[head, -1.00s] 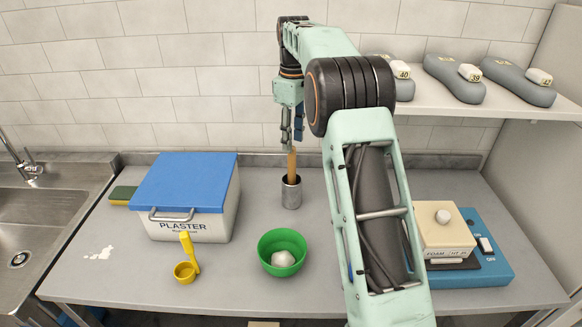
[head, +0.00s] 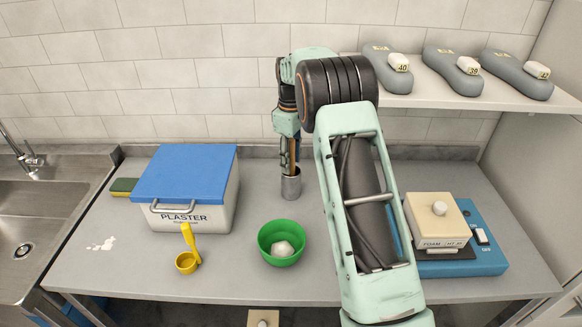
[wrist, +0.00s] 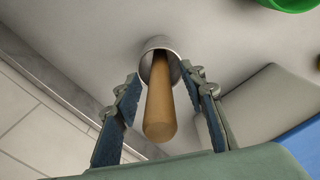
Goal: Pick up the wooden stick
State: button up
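The wooden stick (wrist: 160,108) stands in a metal cup (head: 291,188) on the counter. In the wrist view it rises out of the cup's mouth (wrist: 160,45) toward the camera. My gripper (wrist: 165,105) is open around the stick, with one blue-padded finger on each side. Gaps show between the stick and both fingers. In the head view my gripper (head: 289,162) points down just above the cup and hides most of the stick.
A green bowl (head: 271,243) with a white lump is in front of the cup. The blue-lidded plaster box (head: 195,213) and a yellow scoop (head: 188,262) are to the left. A foam block (head: 433,224) on a blue device is to the right. A shelf with insole forms (head: 452,68) hangs above.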

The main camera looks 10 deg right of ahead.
jog(key=shift+c, duration=0.5)
grip_shut()
jog(key=shift+r, duration=0.1)
